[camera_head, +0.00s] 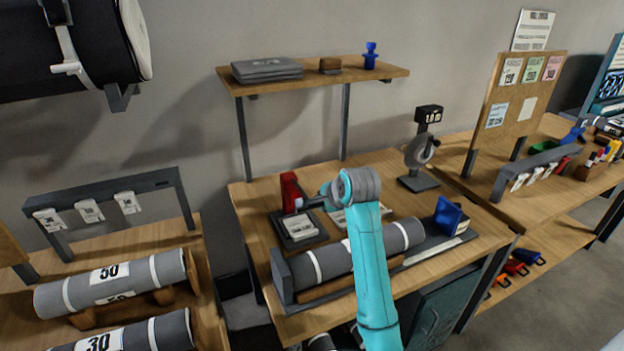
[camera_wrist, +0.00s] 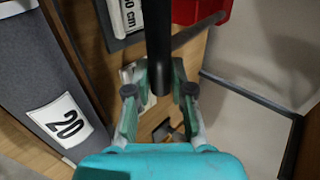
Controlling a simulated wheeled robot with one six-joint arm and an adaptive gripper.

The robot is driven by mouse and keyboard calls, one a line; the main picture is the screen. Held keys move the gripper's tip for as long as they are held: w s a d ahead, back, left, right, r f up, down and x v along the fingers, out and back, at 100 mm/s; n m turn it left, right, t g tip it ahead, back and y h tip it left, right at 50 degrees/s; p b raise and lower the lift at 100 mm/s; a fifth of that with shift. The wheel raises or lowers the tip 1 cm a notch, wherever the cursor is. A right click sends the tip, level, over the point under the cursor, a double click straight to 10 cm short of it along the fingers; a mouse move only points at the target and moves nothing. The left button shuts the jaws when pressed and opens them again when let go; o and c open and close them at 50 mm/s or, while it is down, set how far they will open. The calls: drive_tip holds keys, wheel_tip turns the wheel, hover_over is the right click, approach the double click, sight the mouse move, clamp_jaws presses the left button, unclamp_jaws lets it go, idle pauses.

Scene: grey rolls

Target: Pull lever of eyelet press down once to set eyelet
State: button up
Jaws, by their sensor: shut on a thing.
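The red eyelet press (camera_head: 290,192) stands at the back left of the middle workbench. A corner of its red body also shows at the top of the wrist view (camera_wrist: 203,8). A dark lever arm (camera_wrist: 197,33) runs from near the red body to a thick black handle (camera_wrist: 158,45). My gripper (camera_wrist: 159,88) is shut on this black handle, one finger on each side near its end. In the head view my gripper (camera_head: 318,200) is beside the press, partly hidden by my wrist. The eyelet and the press's working point cannot be made out.
A grey roll (camera_head: 350,254) lies on the bench in front of the press, with a blue block (camera_head: 448,214) at its right. A white card on a dark base (camera_head: 299,227) sits by the press. A gauge stand (camera_head: 420,150) and a shelf (camera_head: 312,75) are behind.

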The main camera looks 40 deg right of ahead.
drive_tip(key=shift+f, duration=1.2)
drive_tip(key=o, duration=0.8)
drive_tip(key=shift+s, duration=0.1)
drive_tip(key=v, duration=1.2)
